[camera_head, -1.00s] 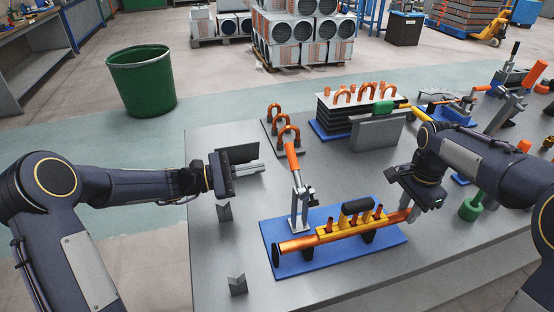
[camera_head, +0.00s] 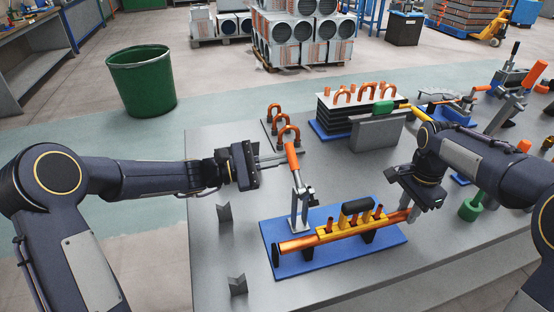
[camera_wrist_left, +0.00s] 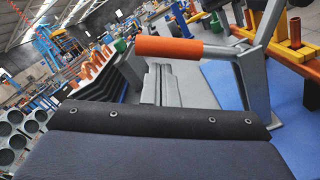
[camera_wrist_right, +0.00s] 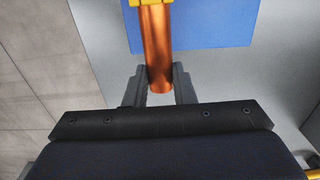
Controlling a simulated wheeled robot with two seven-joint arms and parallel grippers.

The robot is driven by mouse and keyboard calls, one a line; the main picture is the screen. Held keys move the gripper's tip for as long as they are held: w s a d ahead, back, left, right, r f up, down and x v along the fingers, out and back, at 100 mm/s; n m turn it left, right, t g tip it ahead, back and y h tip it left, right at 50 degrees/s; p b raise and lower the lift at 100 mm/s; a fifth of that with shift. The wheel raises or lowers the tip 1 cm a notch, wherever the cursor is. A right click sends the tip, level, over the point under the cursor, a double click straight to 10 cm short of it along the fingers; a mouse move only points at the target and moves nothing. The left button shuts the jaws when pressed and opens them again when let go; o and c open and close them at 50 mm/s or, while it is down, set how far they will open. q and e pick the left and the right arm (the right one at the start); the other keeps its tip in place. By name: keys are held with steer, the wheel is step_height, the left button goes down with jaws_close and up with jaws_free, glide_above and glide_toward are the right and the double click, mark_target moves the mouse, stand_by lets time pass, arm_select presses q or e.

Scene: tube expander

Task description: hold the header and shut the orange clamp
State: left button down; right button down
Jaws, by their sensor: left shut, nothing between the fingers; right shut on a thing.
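The copper header (camera_head: 300,243) lies across the blue base plate (camera_head: 390,240), with a yellow bar and short copper stubs on it. My right gripper (camera_head: 410,212) is shut on the header's right end; the copper tube (camera_wrist_right: 158,60) shows between its fingers in the right wrist view. The toggle clamp (camera_head: 300,205) stands behind the header, its orange handle (camera_head: 291,157) raised and tilted. My left gripper (camera_head: 279,158) is shut and empty, its fingertips close to the left side of the handle. In the left wrist view the handle (camera_wrist_left: 184,47) lies just beyond the fingers (camera_wrist_left: 160,85); contact cannot be told.
Copper U-bends (camera_head: 287,130) stand behind the clamp. A finned block (camera_head: 350,112) and a grey stand (camera_head: 380,133) are at the back. Small grey V-blocks (camera_head: 238,286) stand on the table's left, which is otherwise clear. A green-handled tool (camera_head: 471,207) lies at right.

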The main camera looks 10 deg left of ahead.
arm_select(q)
steer(key=shift+s+r+m, duration=0.15)
steer(key=shift+r+m, duration=0.25)
steer(key=shift+m, duration=0.1)
steer(key=s+d+r+m, duration=0.2)
steer(key=s+r+m, duration=0.3)
steer(key=m, duration=0.4)
steer(key=shift+s+d+r, duration=0.25)
steer(key=shift+s+d, duration=0.1)
steer(key=shift+d, duration=0.05)
steer(key=shift+s, duration=0.1)
stand_by(0.8)
